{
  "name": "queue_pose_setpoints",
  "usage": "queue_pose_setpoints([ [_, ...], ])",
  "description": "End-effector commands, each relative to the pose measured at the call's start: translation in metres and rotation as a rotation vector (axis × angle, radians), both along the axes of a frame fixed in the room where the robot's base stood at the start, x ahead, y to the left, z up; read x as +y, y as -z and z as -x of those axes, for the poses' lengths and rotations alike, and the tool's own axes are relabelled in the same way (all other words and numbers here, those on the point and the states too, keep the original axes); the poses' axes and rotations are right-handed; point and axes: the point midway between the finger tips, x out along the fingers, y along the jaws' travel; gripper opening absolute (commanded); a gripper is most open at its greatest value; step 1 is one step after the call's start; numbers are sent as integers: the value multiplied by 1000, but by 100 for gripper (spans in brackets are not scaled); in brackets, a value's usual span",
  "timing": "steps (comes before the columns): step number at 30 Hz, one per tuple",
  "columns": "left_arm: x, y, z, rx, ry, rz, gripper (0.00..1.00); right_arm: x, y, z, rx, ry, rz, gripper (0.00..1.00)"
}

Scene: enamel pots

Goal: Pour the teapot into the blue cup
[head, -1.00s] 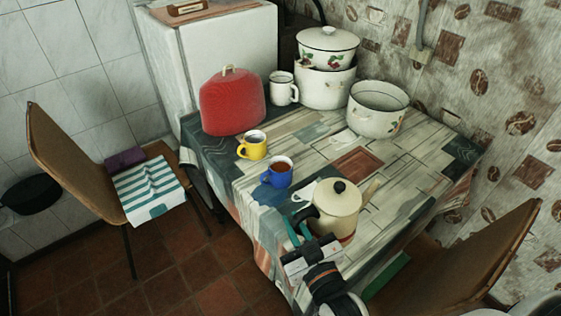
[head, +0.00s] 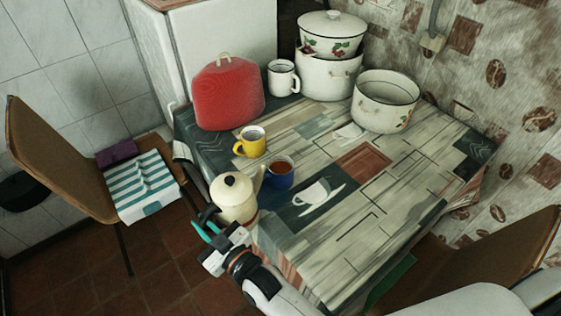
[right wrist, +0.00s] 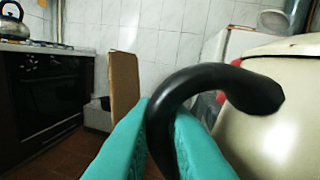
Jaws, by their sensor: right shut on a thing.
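The cream teapot (head: 236,203) with a black lid knob is at the table's front left edge in the head view. It looks near upright, its spout pointing right toward the blue cup. The blue cup (head: 279,177) stands on the table just right of the spout, with brown liquid in it. My right gripper (head: 207,227) is shut on the teapot's black handle (right wrist: 205,82); in the right wrist view its teal fingers (right wrist: 160,112) clasp it and the teapot's side (right wrist: 275,125) fills the right. I cannot tell whether the teapot's base touches the table. My left gripper is out of view.
A yellow cup (head: 251,143) stands behind the blue cup. A red cozy (head: 229,95), white mug (head: 283,79), open pot (head: 385,107) and stacked pots (head: 329,72) stand farther back. The table's (head: 350,225) right front is clear. Chairs flank the table.

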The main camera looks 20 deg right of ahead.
Motion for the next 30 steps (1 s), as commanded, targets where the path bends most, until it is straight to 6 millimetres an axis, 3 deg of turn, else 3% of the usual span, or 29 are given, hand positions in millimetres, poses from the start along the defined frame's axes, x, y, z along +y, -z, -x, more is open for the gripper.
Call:
queue_pose_setpoints([
  [11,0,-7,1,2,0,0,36,-2,-13,-2,3,3,-27,0],
  [30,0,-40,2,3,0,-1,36,-26,-76,-16,157,2,-287,0],
])
